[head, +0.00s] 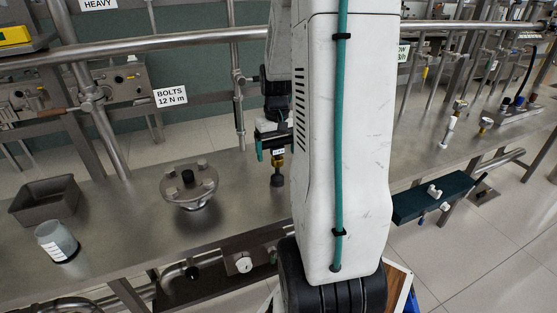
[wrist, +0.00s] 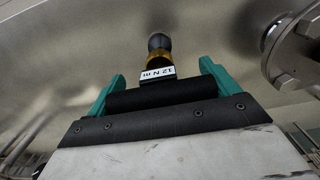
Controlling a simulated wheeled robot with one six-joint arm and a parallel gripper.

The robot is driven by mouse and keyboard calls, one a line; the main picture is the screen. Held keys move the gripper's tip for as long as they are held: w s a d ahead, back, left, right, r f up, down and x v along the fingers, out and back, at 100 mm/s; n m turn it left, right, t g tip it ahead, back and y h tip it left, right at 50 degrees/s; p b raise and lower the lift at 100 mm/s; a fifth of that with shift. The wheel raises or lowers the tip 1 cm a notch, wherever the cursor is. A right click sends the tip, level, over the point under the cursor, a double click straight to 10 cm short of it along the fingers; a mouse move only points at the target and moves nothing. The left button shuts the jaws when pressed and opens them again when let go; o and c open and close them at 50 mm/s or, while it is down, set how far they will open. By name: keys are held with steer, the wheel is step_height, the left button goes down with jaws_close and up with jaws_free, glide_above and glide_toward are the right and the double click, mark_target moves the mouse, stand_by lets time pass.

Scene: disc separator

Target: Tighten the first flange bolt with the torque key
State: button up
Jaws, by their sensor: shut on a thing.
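My gripper (head: 269,150) has teal fingers and is shut on the torque key (head: 277,169). The key points down over the bench, right of the flange; I cannot tell whether its tip touches the surface. In the wrist view my gripper (wrist: 162,82) holds the key (wrist: 158,50), which shows a white "12 N m" label, a brass collar and a dark socket end. The round metal flange (head: 190,199) stands on the bench with several bolts on top, one dark and raised near the middle. The flange also shows at the right of the wrist view (wrist: 290,52), apart from the key.
A grey open bin (head: 45,200) and a grey cup with a white label (head: 57,242) stand left of the flange. A "BOLTS 12 N m" sign (head: 171,96) hangs behind on the rail. Metal rails and posts run behind the bench. My arm hides the bench's middle right.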

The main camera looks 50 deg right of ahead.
mark_target(277, 139)
steer(key=shift+r, duration=2.45)
steer(key=shift+a, duration=0.1)
